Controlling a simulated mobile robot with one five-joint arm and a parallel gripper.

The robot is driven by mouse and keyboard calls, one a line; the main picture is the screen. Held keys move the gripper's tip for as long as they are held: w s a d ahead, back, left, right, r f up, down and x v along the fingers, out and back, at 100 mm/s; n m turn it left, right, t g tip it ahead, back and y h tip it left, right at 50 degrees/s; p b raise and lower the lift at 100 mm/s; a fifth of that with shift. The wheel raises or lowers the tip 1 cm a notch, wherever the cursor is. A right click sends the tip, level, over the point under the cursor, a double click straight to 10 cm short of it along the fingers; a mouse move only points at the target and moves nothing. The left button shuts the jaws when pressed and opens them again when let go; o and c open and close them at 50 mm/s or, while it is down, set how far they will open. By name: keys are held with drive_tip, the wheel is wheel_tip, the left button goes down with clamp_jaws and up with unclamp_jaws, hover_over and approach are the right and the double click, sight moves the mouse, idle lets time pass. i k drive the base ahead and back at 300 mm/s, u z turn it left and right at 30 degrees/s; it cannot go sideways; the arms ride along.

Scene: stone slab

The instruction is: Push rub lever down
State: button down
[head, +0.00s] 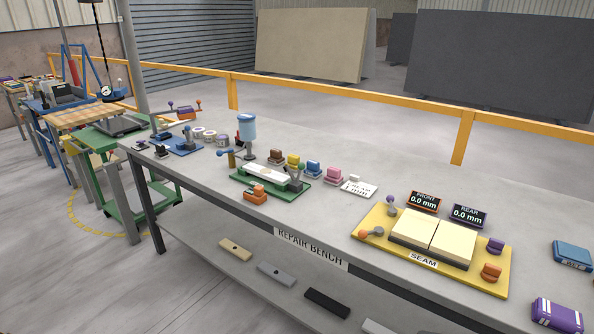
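A long grey bench (330,205) labelled REPAIR BENCH fills the middle of the head view. On it a green fixture (243,180) holds a pale slab (268,174). A dark upright lever-like part (295,177) stands at the fixture's right end. A small lever with a blue knob and yellowish post (230,158) stands behind its left end. No label tells which of these is the rub lever. My gripper is not in view.
A blue-topped container (247,128) stands behind the fixture. Several coloured blocks (313,168) line the bench's back. An orange block (256,193) sits in front. A yellow SEAM board (488,277) lies right, with two displays (424,201). A yellow rail (380,110) runs behind.

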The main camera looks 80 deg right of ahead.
sight(302, 166)
drive_tip(key=u, duration=0.1)
drive_tip(key=i, duration=0.95)
drive_tip(key=z, duration=0.05)
